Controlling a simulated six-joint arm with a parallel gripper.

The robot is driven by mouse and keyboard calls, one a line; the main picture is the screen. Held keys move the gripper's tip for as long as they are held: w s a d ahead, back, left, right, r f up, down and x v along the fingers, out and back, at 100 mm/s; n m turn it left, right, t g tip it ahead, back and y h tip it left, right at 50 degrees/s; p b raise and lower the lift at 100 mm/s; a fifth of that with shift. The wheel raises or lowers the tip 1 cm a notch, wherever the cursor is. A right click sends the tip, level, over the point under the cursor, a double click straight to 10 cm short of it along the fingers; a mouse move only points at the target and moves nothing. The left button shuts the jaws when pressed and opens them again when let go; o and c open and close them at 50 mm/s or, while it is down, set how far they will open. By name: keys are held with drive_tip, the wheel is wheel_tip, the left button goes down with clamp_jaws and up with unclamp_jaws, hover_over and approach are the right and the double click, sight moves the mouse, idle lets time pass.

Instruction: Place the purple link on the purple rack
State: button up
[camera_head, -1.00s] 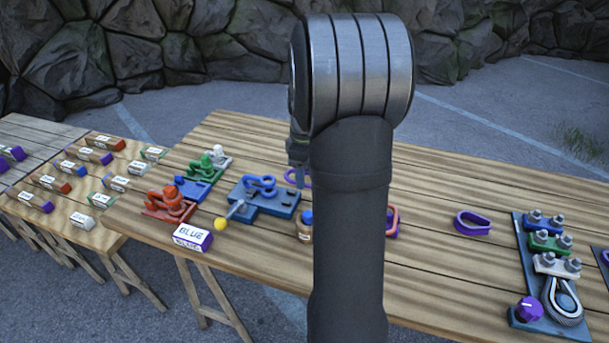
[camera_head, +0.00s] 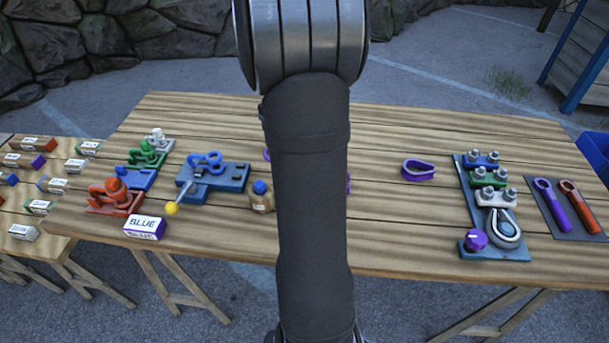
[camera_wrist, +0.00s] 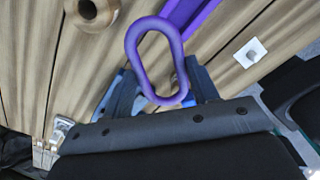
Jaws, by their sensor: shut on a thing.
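A purple oval link (camera_wrist: 140,40) is in the wrist view, its lower end between the dark fingers of my gripper (camera_wrist: 162,88). The gripper is shut on the link, which stands out beyond the fingertips above a wooden surface. A flat purple piece (camera_wrist: 192,14) lies past the link at the top; it may be the purple rack, but only part shows. Red (camera_head: 116,198), blue (camera_head: 139,178), green (camera_head: 148,154) and white (camera_head: 158,141) racks stand at the left of the table.
A purple loop (camera_head: 418,169) and a clamp board (camera_head: 466,246) are to the right. Bare table (camera_head: 390,220) lies between.

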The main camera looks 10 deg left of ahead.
drive_tip(key=d+n, duration=0.6)
drive_tip(key=n, duration=0.2)
drive_tip(key=shift+s+f, duration=0.1)
drive_tip(key=shift+f, duration=4)
drive_tip(key=shift+f, duration=0.2)
drive_tip(key=o, duration=1.3)
drive_tip(key=shift+r, duration=0.1)
